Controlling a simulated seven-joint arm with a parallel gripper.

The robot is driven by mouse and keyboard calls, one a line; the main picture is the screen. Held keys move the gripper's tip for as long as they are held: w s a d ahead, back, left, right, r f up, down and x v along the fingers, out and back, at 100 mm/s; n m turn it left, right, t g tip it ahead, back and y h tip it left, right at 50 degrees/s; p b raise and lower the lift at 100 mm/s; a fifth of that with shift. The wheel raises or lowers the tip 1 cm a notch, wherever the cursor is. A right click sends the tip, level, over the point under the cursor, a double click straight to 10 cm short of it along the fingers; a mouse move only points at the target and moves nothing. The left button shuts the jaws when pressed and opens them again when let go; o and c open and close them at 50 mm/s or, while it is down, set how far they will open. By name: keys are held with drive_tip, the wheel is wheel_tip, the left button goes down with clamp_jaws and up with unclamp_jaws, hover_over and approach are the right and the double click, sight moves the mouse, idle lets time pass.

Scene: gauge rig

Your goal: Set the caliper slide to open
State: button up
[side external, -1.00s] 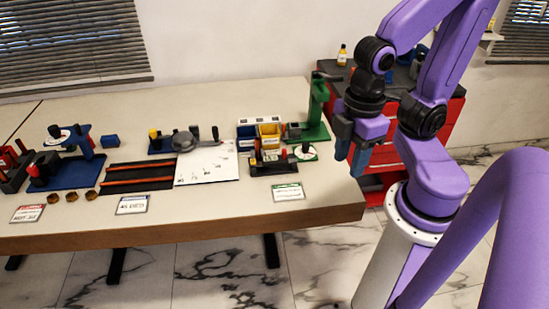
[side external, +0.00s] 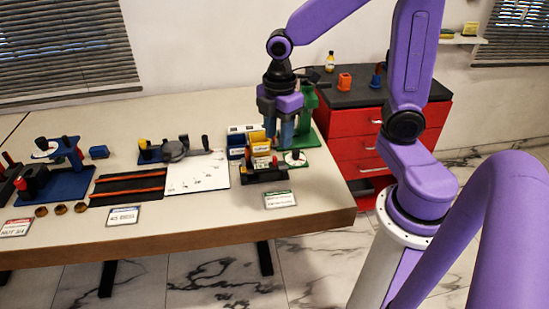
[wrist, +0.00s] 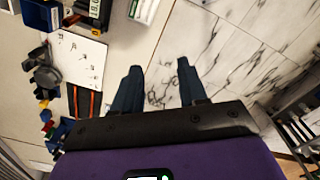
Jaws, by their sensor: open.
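I cannot tell for certain which fixture is the caliper slide. A small black fixture (side external: 264,175) with upright posts and a red part stands near the table's right end, behind a green-edged label card (side external: 280,199). A black base with red-orange rails (side external: 128,186) lies further left; it also shows in the wrist view (wrist: 83,101). My gripper (side external: 279,135) is open and points down, in front of the green stand and above or behind the black fixture. In the wrist view my gripper's fingers (wrist: 160,86) are apart, with only floor between them. No slide position is readable.
A white plate (side external: 197,174) with a grey, black-handled device (side external: 175,150) lies mid-table. A green stand (side external: 307,115) and yellow and blue bins (side external: 237,141) stand close to my gripper. A red cabinet (side external: 360,150) is beyond the table edge. The table's front strip is mostly clear.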

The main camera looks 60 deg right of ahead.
drive_tip(key=n, duration=0.2)
hover_over(275, 157)
drive_tip(key=a, duration=0.1)
wheel_tip(275, 157, down, 3)
drive_tip(key=d, duration=0.1)
wheel_tip(275, 157, down, 18)
drive_tip(key=shift+r, duration=0.2)
clamp_jaws()
